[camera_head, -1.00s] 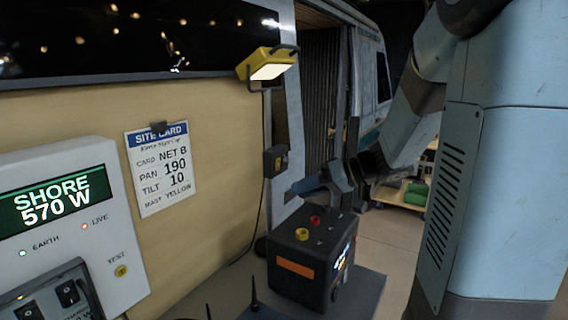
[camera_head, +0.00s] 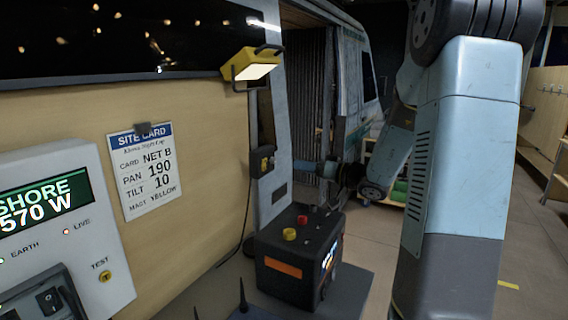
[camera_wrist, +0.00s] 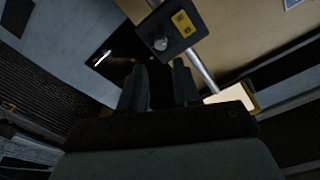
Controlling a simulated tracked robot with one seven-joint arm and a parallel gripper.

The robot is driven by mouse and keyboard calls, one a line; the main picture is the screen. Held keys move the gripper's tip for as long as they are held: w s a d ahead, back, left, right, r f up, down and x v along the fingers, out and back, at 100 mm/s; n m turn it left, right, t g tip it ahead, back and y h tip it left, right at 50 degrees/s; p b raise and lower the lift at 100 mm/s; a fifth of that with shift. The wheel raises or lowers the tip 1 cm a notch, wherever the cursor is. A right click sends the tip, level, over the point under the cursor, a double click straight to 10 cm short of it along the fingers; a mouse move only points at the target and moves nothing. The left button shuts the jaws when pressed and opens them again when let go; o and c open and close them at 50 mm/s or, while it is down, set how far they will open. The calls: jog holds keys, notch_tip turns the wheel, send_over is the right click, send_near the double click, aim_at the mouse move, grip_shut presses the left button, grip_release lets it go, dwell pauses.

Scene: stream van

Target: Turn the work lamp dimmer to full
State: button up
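The work lamp (camera_head: 252,68) is a yellow flood lamp with a lit pale panel, high on the van wall; its panel also shows in the wrist view (camera_wrist: 232,100). Below it, the dark dimmer box (camera_head: 262,161) hangs on the wall with a cable running down. In the wrist view the dimmer box (camera_wrist: 180,28) has a yellow label and a round grey knob (camera_wrist: 161,44). My gripper (camera_wrist: 159,78) is open and empty, its two fingers apart, pointing toward the knob without visible contact. In the head view my gripper (camera_head: 300,166) is just right of the box. The knob's setting cannot be read.
A black power box (camera_head: 290,274) with red and yellow knobs stands on the grey surface below my gripper. A site card (camera_head: 146,172) and a SHORE panel (camera_head: 75,240) are on the wall at left. Open floor lies at right.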

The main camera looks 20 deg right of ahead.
aim_at(274, 160)
jog(key=x, duration=0.8)
jog(key=shift+a, duration=0.1)
